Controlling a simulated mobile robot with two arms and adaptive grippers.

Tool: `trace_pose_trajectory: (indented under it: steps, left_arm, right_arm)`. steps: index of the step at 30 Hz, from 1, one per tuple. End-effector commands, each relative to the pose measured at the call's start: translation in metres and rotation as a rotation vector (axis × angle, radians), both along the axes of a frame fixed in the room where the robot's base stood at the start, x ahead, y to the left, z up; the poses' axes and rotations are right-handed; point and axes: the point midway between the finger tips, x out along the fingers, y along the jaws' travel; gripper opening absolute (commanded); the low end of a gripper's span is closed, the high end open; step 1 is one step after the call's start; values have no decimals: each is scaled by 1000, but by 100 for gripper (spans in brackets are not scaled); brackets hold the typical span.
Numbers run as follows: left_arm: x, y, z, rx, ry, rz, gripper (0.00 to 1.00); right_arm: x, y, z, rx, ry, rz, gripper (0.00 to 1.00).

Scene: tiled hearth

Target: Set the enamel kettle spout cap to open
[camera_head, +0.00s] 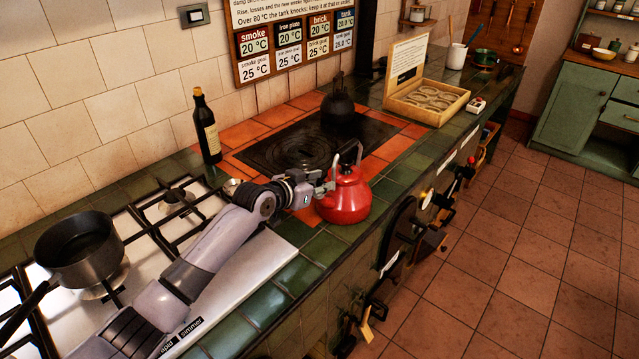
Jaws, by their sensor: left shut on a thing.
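The red enamel kettle (345,205) stands upright on the tiled counter, just in front of the dark hotplate. Its dark handle rises above the lid. My left arm reaches in from the lower left, and my left gripper (326,186) is shut on a part at the kettle's upper left side. The fingers cover that side, so the spout and its cap are hidden or too small to make out. I cannot tell whether the cap is open or closed. My right gripper is not in view.
A dark kettle (342,105) stands on the black hotplate (290,148) behind. A wine bottle (206,128) stands at the back left. A saucepan (78,250) sits on the white hob. An open wooden box (428,100) lies further right. The floor at right is clear.

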Motion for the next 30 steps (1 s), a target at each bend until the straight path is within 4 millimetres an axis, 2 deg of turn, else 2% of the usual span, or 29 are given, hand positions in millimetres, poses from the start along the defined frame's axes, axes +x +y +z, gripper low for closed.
trace_pose_trajectory:
  steps: [4,11,24,30]
  left_arm:
    - [0,0,0,1,1,0,0]
    - [1,-1,3,11,18,0,0]
    - [7,-6,11,154,241,0,0]
    - [11,-8,8,235,366,1,0]
  right_arm:
    - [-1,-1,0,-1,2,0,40]
    - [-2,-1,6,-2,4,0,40]
    - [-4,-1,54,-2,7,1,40]
    - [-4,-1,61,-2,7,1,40]
